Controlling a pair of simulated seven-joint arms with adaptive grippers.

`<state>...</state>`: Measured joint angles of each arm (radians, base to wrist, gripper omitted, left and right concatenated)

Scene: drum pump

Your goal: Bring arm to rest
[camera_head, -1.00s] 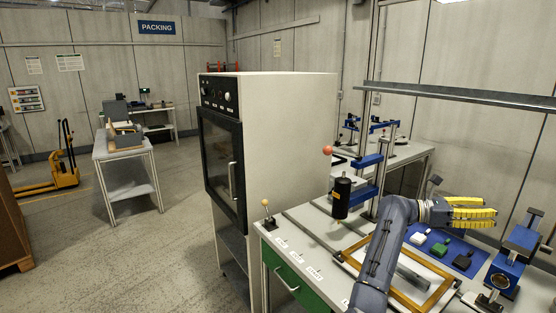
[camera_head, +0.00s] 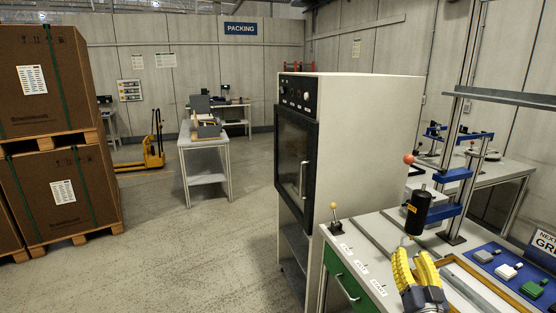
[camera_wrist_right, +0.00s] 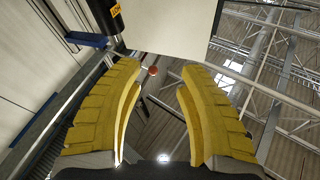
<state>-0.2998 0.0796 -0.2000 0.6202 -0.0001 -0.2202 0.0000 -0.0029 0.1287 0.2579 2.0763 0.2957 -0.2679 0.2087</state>
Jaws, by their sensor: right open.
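My right gripper (camera_head: 415,270) has yellow ribbed fingers and stands over the front part of the workbench in the head view, fingers pointing up. In the right wrist view its fingers (camera_wrist_right: 160,95) are apart with nothing held between them. The wrist view looks up past a black cylinder (camera_wrist_right: 101,14) toward the ceiling. Most of the right arm is below the picture edge. My left gripper is in neither view.
A bench press with a black cylinder (camera_head: 418,212) and red ball knob (camera_head: 408,158) stands just behind the gripper. A wooden frame (camera_head: 480,282) and a blue mat (camera_head: 511,257) with coloured blocks lie to the right. A tall oven cabinet (camera_head: 365,130) stands left, stacked cartons (camera_head: 45,130) farther left.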

